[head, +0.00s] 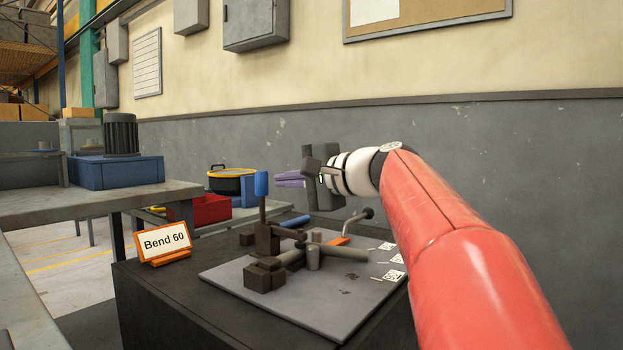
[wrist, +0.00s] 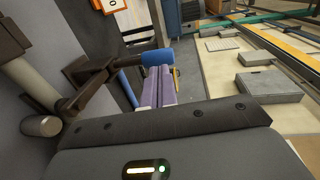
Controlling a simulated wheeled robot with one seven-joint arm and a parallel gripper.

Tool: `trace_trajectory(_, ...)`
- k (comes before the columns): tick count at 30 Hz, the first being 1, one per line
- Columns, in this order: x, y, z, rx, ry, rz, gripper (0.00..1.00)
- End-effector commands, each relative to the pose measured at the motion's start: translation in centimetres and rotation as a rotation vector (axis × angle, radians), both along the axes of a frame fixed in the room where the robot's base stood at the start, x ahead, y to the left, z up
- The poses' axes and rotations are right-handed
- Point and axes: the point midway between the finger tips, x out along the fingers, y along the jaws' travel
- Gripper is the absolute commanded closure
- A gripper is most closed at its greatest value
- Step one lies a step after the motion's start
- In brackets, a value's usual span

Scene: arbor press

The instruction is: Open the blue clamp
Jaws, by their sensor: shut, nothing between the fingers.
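The clamp's blue handle (head: 261,184) stands upright on a dark lever above the clamp body (head: 267,238), which sits on a grey plate (head: 320,310). In the wrist view the blue handle (wrist: 147,57) lies just beyond and slightly left of my purple fingertips. My gripper (head: 279,179) is shut and empty, level with the handle and on its right. The wrist view shows the two purple fingers (wrist: 158,73) pressed together. I cannot tell whether they touch the handle. A second blue handle (head: 295,221) lies low behind the clamp.
An orange handle (head: 338,241) and a grey bar (head: 343,252) lie on the plate to the right. A "Bend 60" sign (head: 165,243) stands at the left on the dark bench (head: 200,310). A red bin (head: 210,209) and a yellow-rimmed pot (head: 231,182) are behind.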

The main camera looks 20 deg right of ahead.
Motion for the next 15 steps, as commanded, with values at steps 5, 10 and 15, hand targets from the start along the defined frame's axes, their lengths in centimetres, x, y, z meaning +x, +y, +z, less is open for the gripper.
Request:
trace_trajectory(5,2.3,1.5,-0.4,0.000,0.000,0.001,1.00)
trace_trajectory(10,3.2,2.2,-0.6,0.001,-0.001,0.001,1.00)
trace_trajectory(15,3.4,2.3,-0.6,0.000,-0.001,0.000,1.00)
